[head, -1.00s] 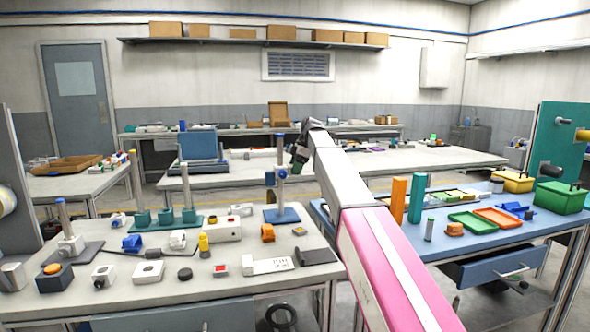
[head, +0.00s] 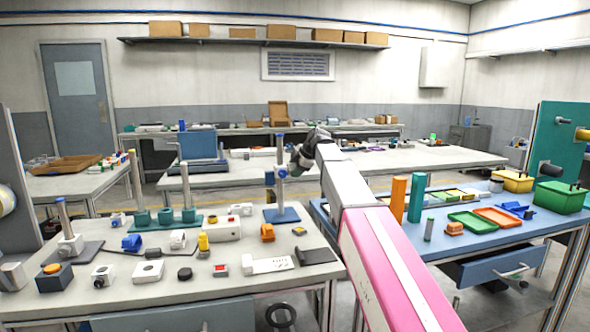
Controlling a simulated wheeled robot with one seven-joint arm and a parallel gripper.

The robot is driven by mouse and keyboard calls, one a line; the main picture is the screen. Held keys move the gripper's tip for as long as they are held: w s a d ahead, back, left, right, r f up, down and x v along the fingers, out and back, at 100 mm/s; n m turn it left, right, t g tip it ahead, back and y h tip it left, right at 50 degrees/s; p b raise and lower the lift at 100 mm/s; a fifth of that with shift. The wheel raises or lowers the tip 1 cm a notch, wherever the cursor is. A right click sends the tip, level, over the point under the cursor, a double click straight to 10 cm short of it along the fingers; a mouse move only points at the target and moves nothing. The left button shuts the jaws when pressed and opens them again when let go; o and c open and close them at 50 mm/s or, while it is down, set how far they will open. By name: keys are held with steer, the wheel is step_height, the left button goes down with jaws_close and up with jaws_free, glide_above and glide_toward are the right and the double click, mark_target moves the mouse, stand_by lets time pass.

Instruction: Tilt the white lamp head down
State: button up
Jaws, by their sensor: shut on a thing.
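A stand with a blue base (head: 282,215) and an upright post with a blue top stands at the back right of the near grey table. A blue part (head: 269,178) sits on the left of the post, and a small pale part (head: 283,173), which may be the white lamp head, shows at the post. My gripper (head: 294,164), dark and small in the head view, is at the right of the post's upper part. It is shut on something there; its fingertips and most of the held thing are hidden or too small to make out.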

steer(key=t+y, duration=0.1)
steer(key=t, duration=0.1)
steer(key=n+t, duration=0.1)
steer(key=t, duration=0.1)
steer(key=shift+s+f+y, duration=0.15)
steer(key=shift+s+y, duration=0.05)
steer(key=shift+y, duration=0.2)
steer(key=shift+t, duration=0.3)
steer(key=o, duration=0.9)
steer(key=shift+w, duration=0.15)
